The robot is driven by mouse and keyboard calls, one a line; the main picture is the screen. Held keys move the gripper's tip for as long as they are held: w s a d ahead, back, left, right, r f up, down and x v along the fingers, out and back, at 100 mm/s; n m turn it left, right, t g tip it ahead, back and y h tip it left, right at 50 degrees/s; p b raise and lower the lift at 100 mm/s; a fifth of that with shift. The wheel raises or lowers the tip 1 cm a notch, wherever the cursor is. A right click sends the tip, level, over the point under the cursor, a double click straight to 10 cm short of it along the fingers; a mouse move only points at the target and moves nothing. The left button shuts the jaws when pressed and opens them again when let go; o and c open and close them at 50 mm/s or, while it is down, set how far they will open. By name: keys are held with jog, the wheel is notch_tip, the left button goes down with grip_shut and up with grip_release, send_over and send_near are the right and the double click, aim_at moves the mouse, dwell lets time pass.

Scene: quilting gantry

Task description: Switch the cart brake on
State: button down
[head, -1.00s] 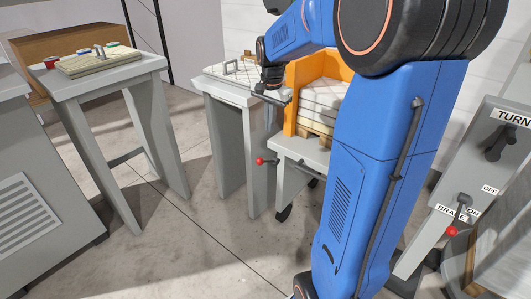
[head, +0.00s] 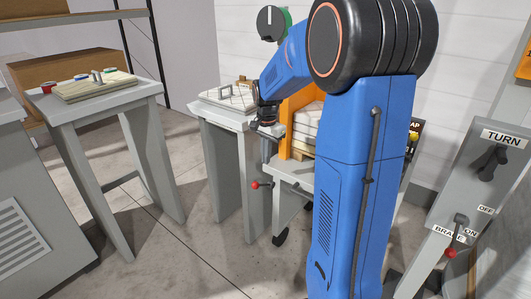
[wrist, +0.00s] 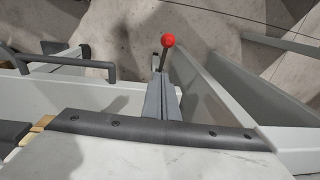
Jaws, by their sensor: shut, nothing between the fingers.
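A grey cart (head: 292,172) stands behind my arm. A lever with a red knob (head: 255,185) sticks out at its left side; this knob also shows in the wrist view (wrist: 168,40). My gripper (head: 266,156) is shut and empty, pointing down above and slightly right of that knob in the head view. In the wrist view its closed fingers (wrist: 160,85) appear just below the knob; contact cannot be told. A second red-knobbed lever (head: 450,253) sits on the right-hand panel, beside labels reading BRAKE, ON and OFF. My arm hides part of the cart.
The cart carries an orange bin (head: 286,147) and a white stack (head: 306,127). A grey stand (head: 228,120) with a white pad is close on its left. Another table (head: 92,101) stands farther left. The floor between them is clear. The right panel has a TURN switch (head: 492,162).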

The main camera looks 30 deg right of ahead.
send_over(260, 185)
jog(key=d, duration=0.3)
notch_tip(260, 185, down, 5)
jog(key=f, duration=0.1)
jog(key=a+f, duration=0.2)
jog(key=shift+a+f, duration=0.25)
jog(key=shift+f, duration=0.1)
jog(key=shift+w+a+f, duration=0.1)
